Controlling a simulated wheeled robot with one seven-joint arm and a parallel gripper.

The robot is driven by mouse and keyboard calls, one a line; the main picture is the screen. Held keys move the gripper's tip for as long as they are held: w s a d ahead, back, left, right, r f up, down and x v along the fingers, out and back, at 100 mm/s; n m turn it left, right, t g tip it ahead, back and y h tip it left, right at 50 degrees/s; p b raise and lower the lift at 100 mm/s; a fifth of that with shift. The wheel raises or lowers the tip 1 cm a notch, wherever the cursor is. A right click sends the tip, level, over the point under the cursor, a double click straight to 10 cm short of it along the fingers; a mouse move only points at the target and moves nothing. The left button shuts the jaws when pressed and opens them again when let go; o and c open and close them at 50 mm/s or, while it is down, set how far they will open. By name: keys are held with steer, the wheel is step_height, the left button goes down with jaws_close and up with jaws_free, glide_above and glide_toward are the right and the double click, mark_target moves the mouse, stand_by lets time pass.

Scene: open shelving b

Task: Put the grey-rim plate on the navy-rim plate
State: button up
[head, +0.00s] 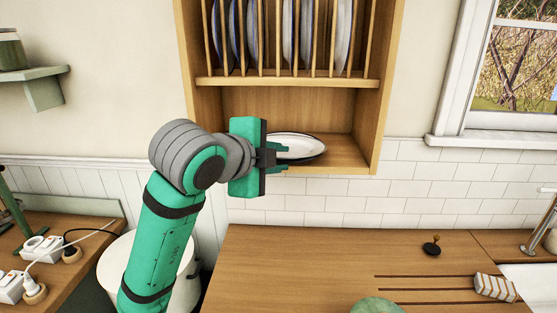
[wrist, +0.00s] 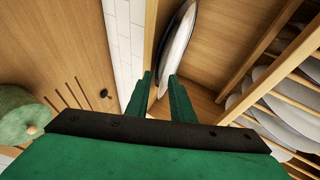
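A white plate with a dark rim (head: 302,146) lies in the lower bay of the wooden plate rack. It also shows nearly edge-on in the wrist view (wrist: 180,45). I cannot tell whether the rim is navy or grey, or whether a second plate lies under it. My gripper (head: 281,156) is at the plate's near left edge. In the wrist view the two fingertips (wrist: 161,79) stand apart, with the plate's near edge between or just beyond them. A gap shows between the fingers, and contact is not clear. Part of the plate is hidden behind the fingers.
Several plates (head: 288,30) stand upright between wooden slats above; a shelf board (head: 290,81) separates them from the lower bay. The counter (head: 300,258) below holds a green round object (head: 377,306), a small black item (head: 431,246) and a striped block (head: 494,288).

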steer(key=v, duration=1.2)
steer(key=shift+r, duration=0.3)
